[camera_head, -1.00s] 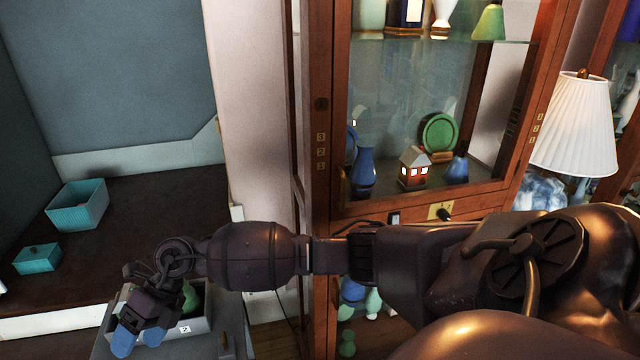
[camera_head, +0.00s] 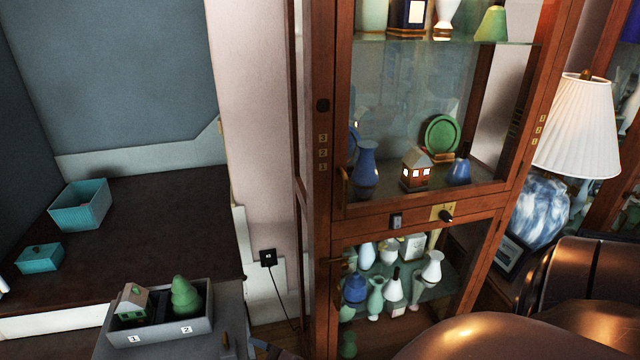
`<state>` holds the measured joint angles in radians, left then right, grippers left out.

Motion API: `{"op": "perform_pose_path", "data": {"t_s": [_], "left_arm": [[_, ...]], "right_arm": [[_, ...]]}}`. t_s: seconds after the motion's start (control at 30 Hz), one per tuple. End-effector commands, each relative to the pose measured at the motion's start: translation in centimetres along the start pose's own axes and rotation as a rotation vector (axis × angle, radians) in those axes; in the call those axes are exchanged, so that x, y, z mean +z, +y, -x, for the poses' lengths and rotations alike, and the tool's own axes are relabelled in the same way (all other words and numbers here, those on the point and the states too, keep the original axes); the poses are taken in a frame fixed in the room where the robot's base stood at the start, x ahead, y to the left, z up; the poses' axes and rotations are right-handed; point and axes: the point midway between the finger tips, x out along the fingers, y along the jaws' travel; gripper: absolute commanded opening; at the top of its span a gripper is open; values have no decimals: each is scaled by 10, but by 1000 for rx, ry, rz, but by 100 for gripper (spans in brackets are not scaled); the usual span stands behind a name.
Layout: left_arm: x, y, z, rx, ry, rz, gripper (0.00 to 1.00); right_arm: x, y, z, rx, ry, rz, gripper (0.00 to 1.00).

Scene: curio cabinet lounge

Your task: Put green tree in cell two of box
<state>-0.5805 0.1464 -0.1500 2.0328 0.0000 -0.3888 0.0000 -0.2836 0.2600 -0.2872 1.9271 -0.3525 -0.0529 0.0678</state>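The green tree (camera_head: 185,297) stands upright in the right compartment of the grey box (camera_head: 165,333), the one labelled 2. A small house with a grey-green roof (camera_head: 132,301) sits in the left compartment, labelled 1. Neither of my grippers is in view. Dark brown links of my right arm show at the lower right, well away from the box.
The box stands on a grey surface (camera_head: 232,330) at the lower left. A teal open box (camera_head: 79,205) and a teal lidded box (camera_head: 39,258) sit on the dark counter (camera_head: 150,228). The glass cabinet (camera_head: 320,200) holds fragile vases. A white lamp (camera_head: 577,125) stands at right.

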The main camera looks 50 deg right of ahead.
Motion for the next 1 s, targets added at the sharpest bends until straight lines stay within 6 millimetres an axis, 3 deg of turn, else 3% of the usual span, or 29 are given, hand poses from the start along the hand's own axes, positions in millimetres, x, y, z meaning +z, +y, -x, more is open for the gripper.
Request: {"op": "perform_pose_path", "data": {"t_s": [0.1, 0.2, 0.4, 1.0], "left_arm": [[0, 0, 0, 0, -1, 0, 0], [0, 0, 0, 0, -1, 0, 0], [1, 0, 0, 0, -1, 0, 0], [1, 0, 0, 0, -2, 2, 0]], "right_arm": [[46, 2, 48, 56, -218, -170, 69], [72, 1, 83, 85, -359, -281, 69], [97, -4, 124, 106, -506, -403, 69], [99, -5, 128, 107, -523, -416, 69]]}}
